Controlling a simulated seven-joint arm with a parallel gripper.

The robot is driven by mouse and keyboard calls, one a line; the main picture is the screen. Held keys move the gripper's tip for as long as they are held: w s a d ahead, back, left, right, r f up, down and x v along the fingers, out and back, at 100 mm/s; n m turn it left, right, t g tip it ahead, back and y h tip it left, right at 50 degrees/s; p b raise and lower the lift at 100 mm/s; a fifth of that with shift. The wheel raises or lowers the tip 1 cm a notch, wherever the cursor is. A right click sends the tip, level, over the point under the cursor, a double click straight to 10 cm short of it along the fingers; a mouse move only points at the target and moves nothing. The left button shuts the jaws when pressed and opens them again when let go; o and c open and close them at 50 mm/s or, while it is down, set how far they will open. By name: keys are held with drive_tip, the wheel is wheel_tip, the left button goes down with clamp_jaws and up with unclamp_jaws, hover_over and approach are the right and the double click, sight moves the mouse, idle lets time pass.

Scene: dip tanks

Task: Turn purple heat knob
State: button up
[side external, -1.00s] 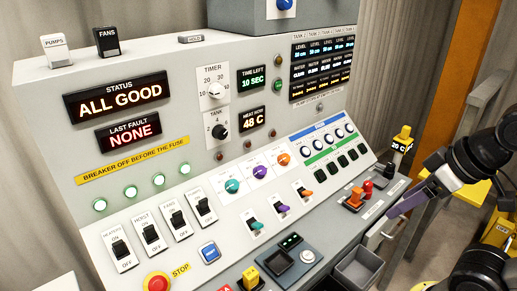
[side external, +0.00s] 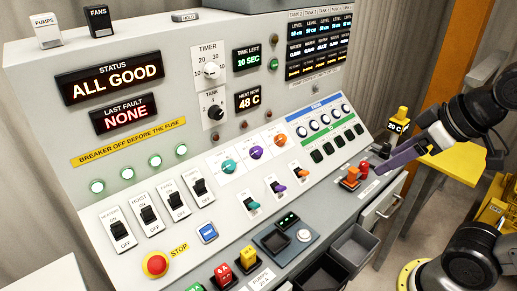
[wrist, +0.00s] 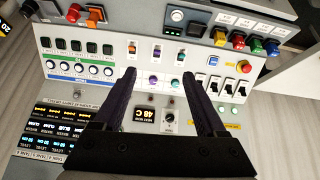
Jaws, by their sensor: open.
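The purple heat knob (side external: 255,152) is a round dial on a white plate, between a teal knob (side external: 229,166) and an orange knob (side external: 279,139). It also shows in the wrist view (wrist: 154,80), between my finger tips and a little below their level in the picture. My gripper (wrist: 160,73) is open and empty, with its two dark purple fingers apart. In the side view my gripper (side external: 384,169) is to the right of the knob, apart from it, near the panel's right end. The orange knob is mostly hidden by the left finger in the wrist view.
Toggle switches in teal (side external: 252,203), purple (side external: 279,187) and orange (side external: 302,172) stand below the knobs. A red knob (side external: 364,168) and an orange switch (side external: 349,180) lie near my finger in the side view. A red stop button (side external: 156,264) sits at lower left.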

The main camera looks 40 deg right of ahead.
drive_tip(key=w+r+n, duration=0.1)
drive_tip(key=w+r, duration=0.5)
drive_tip(key=w, duration=0.4)
drive_tip(key=n+g, duration=0.1)
drive_tip(key=g, duration=0.1)
hover_over(258, 149)
drive_tip(key=s, duration=0.6)
wheel_tip(258, 149, down, 12)
drive_tip(key=x, duration=1.3)
drive_tip(key=shift+w+a+f, duration=0.1)
drive_tip(key=shift+a+f, duration=0.1)
drive_tip(key=shift+f, duration=0.2)
clamp_jaws()
